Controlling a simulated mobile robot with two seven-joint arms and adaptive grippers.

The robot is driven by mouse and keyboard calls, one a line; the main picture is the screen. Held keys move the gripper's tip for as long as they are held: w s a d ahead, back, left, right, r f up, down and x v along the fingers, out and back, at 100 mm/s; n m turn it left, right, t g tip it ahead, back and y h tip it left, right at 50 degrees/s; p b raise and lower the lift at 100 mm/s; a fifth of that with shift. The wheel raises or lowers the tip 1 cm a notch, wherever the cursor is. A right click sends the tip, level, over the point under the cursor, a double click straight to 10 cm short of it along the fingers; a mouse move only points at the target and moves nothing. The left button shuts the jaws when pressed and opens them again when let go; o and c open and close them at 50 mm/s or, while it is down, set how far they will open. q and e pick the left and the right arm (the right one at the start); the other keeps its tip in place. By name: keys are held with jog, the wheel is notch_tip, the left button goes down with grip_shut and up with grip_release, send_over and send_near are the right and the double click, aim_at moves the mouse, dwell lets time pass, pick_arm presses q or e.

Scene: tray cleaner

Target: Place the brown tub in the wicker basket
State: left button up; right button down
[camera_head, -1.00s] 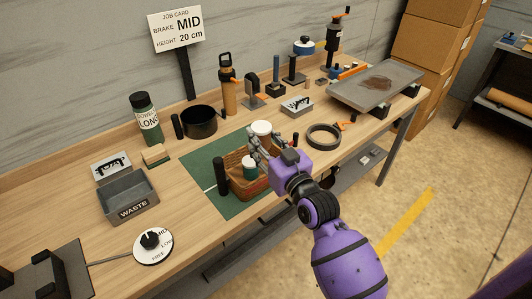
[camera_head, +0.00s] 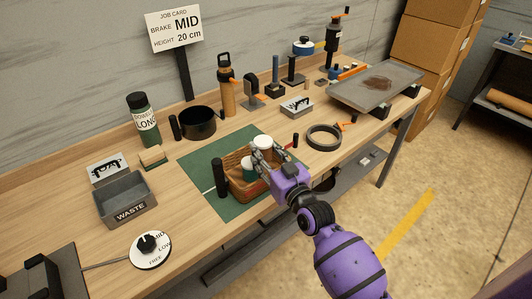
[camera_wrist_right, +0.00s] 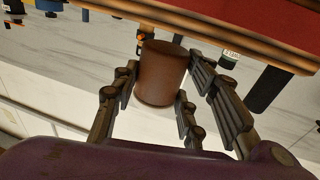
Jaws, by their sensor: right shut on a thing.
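The brown tub (camera_wrist_right: 161,75) is between the fingers of my right gripper (camera_wrist_right: 158,100) in the right wrist view, with its whole side visible. In the head view its pale top (camera_head: 263,143) shows between the fingers of my right gripper (camera_head: 268,155), at the back right part of the wicker basket (camera_head: 247,188). The tub appears to be over the basket; whether it touches the bottom cannot be seen. The basket stands on a green mat (camera_head: 222,205). My left gripper is not in view.
A green jar with a white lid (camera_head: 249,164) sits inside the basket. A black cylinder (camera_head: 220,178) stands at its left side. A black pot (camera_head: 198,122), a waste bin (camera_head: 127,200) and a black ring (camera_head: 324,138) are around the mat.

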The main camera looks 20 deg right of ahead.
jog(key=shift+f, duration=0.5)
jog(key=c, duration=1)
grip_release()
jog(key=shift+c, duration=0.2)
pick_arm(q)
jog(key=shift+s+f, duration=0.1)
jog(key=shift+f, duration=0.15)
pick_arm(e)
jog(key=shift+r, duration=0.35)
jog(key=shift+s+r, duration=0.1)
jog(key=shift+r, duration=0.4)
pick_arm(q)
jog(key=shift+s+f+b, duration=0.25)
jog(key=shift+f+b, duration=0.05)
jog(key=shift+b, duration=0.15)
pick_arm(e)
jog(key=s+d, duration=0.2)
jog(key=s, duration=0.9)
jog(key=shift+s+f, duration=0.35)
jog(key=shift+f, duration=0.05)
